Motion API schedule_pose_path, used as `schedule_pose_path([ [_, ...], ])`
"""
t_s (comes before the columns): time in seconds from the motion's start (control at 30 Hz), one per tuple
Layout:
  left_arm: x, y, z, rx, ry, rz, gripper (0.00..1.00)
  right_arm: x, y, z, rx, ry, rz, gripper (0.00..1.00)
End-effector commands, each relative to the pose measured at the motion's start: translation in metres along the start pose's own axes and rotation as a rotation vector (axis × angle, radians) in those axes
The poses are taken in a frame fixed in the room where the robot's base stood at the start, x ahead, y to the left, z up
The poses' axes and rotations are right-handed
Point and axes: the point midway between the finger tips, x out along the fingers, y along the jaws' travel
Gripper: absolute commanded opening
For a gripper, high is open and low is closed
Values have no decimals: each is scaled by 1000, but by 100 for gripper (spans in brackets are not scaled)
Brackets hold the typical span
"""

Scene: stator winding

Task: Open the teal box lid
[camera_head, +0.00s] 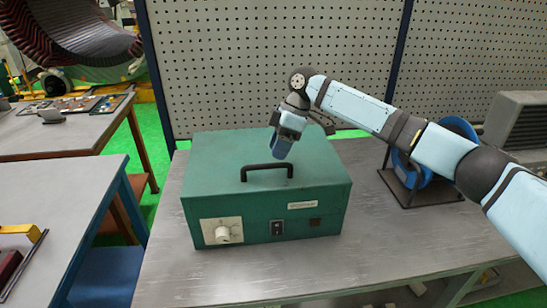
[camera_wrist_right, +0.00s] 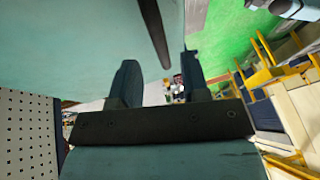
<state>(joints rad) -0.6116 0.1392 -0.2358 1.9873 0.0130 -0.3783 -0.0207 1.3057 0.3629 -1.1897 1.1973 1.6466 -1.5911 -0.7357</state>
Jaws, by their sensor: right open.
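The teal box (camera_head: 262,185) stands on the grey workbench with its lid (camera_head: 220,155) shut. A black handle (camera_head: 266,165) sits at the front edge of the lid. The box front has a white panel with a knob (camera_head: 224,232) and a black switch (camera_head: 277,227). My right gripper (camera_head: 282,150) points down just above the lid, close behind the right part of the handle. In the right wrist view its two fingers (camera_wrist_right: 160,72) are apart with nothing between them. The handle (camera_wrist_right: 153,35) shows there as a dark bar ahead of the fingers, against the teal lid (camera_wrist_right: 80,45). My left gripper is out of view.
A perforated panel (camera_head: 270,60) rises behind the workbench (camera_head: 165,265). A blue reel on a dark stand (camera_head: 412,170) and a grey machine (camera_head: 518,122) are to the right of the box. Another table (camera_head: 50,200) stands at the left. The bench front is clear.

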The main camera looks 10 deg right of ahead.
Motion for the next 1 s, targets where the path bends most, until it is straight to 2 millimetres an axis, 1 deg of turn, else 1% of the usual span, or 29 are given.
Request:
schedule_pose_path([
  [0.03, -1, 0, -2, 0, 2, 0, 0, 8, -1, 0, 0, -1, -2, 42],
  [0.1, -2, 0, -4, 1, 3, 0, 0, 18, 0, -1, 0, 0, -1, 42],
  [0.23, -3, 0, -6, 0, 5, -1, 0, 31, 0, -1, 0, 0, 0, 42],
  [0.4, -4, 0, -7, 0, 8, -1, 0, 37, 0, 0, 0, 0, 0, 42],
  [0.6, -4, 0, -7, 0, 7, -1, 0, 37, 0, 0, 0, 0, 1, 42],
  [0.63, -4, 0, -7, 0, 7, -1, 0, 37, 0, 0, 0, 0, 1, 38],
  [0.67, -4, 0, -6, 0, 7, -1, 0, 37, 0, 0, 0, 0, 1, 31],
  [0.7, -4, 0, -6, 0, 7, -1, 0, 37, 0, 0, 0, 0, 1, 22],
  [0.8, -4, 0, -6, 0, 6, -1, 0, 37, 0, 0, 0, 0, 1, 0],
  [1.0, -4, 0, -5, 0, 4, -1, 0, 36, 0, -1, 0, 0, 1, 0],
])
